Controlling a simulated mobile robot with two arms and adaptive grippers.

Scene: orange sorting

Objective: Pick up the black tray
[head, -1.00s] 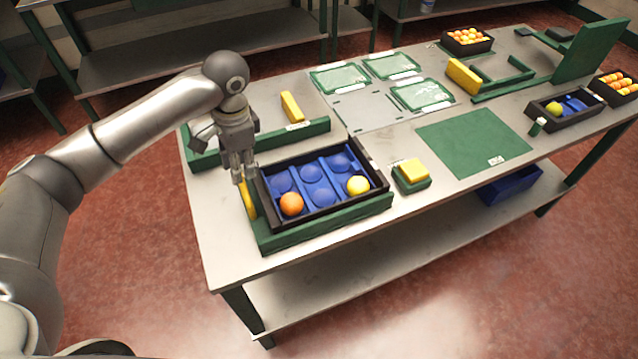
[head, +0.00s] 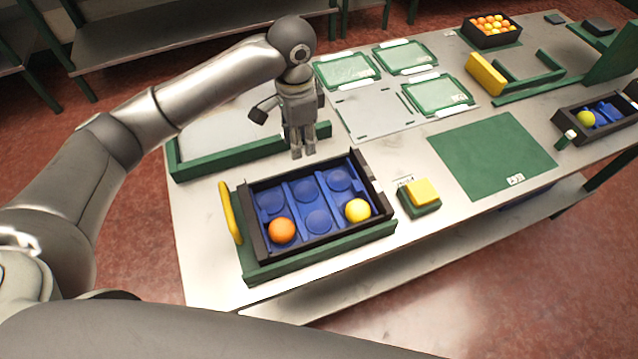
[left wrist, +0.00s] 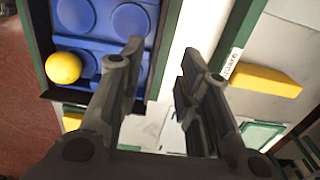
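The black tray (head: 377,199) with a blue insert sits in a green holder (head: 320,259) at the near left of the table. It holds an orange ball (head: 281,230) and a yellow ball (head: 357,210) in its front corners. In the left wrist view the tray's black wall (left wrist: 169,38) and the yellow ball (left wrist: 63,68) show. My left gripper (head: 303,153) points down by the tray's far long side, above or just behind its rim; I cannot tell if it touches. Its fingers (left wrist: 162,62) are apart with nothing held between them. My right gripper is out of view.
A yellow bar (head: 230,212) stands at the holder's left end. A green box with a yellow button (head: 421,192) stands to its right. A green mat (head: 490,155), another black tray (head: 571,107) and a black box of balls (head: 491,30) lie further right.

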